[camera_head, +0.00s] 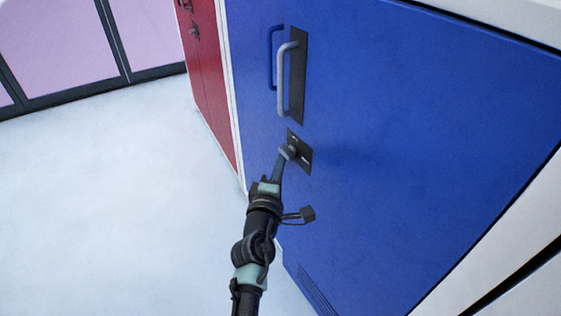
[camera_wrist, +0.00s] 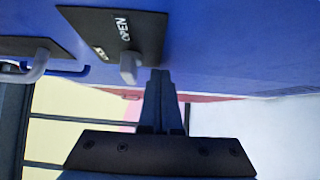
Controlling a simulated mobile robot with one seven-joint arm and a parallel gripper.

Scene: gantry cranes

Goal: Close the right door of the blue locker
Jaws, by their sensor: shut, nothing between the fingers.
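The blue locker door (camera_head: 410,150) fills the right of the head view. It carries a grey bar handle (camera_head: 288,80) on a dark plate, with a latch knob (camera_head: 288,152) on a smaller dark plate below. A blue handle (camera_head: 270,58) shows just left of the grey one. My gripper (camera_head: 281,160) is shut and empty, its tips at or very near the knob; contact is unclear. In the wrist view my gripper (camera_wrist: 160,74) points at the blue surface beside the knob (camera_wrist: 130,66) and a plate reading "OPEN". I cannot tell how far the door stands from its frame.
A red locker (camera_head: 207,70) stands beyond the blue one on the left. White framing (camera_head: 500,12) borders the blue door at the top right, with a dark line between. The pale floor (camera_head: 100,200) at left is clear. Dark-framed panels (camera_head: 60,40) line the back.

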